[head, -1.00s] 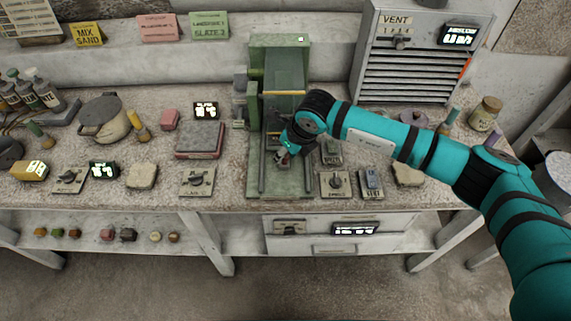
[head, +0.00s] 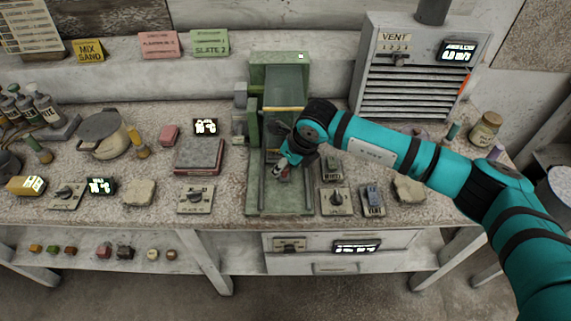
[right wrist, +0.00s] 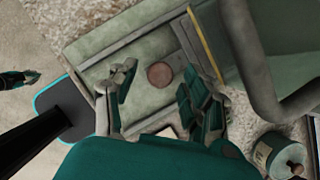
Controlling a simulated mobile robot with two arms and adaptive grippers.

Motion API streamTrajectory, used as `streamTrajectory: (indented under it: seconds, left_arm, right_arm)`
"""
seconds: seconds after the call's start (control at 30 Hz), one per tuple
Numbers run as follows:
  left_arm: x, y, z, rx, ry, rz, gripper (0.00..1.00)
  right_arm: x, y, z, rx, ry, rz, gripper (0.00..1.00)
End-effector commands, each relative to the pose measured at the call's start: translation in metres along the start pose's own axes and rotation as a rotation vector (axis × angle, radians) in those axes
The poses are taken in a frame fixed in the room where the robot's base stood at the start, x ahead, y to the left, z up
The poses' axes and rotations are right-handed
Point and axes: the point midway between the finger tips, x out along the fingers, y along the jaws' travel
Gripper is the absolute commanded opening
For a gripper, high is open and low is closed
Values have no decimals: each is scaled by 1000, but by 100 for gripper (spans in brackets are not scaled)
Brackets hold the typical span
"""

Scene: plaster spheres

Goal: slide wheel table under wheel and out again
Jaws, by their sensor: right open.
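The green grinding machine (head: 251,190) stands mid-bench, with two long rails on its bed. Its raised part has a yellow-edged guard (head: 284,109); I cannot make out the wheel in the head view. My right gripper (head: 280,170) is low over the bed, in front of the guard. In the right wrist view the right gripper's fingers (right wrist: 156,88) are open, one on each side of a round brown knob (right wrist: 159,74) on the pale green table (right wrist: 120,68). I cannot tell whether they touch it. A small dark teal shape at that view's left edge looks like my left gripper (right wrist: 18,79).
A switch plate (head: 335,201) and a small grey device (head: 373,199) sit right of the machine. A red-grey slab (head: 200,155) and another switch plate (head: 196,199) sit left. The louvred vent box (head: 415,70) stands behind to the right. A jar (right wrist: 278,155) shows in the wrist view.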

Motion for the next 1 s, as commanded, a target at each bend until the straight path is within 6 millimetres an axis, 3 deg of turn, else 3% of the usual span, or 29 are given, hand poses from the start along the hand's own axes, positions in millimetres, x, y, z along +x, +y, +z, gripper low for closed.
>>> streamTrajectory:
  seconds: [0.3, 0.5, 0.7, 0.93, 1.0]
  left_arm:
    - [0, 1, -1, -1, 1, 1, 0]
    - [0, 1, -1, -1, 1, 1, 0]
    - [0, 1, -1, -1, 1, 1, 0]
    - [0, 1, -2, -1, 1, 1, 0]
    - [1, 1, -2, -1, 1, 1, 0]
  right_arm:
    - [-65, -2, 1, -2, -4, -4, 50]
    - [-98, -1, 0, -1, -3, -2, 50]
    - [-111, -1, 0, 0, -2, -2, 50]
    - [-112, 0, 0, 0, -1, -1, 50]
    - [-111, 0, -1, 3, -1, 2, 42]
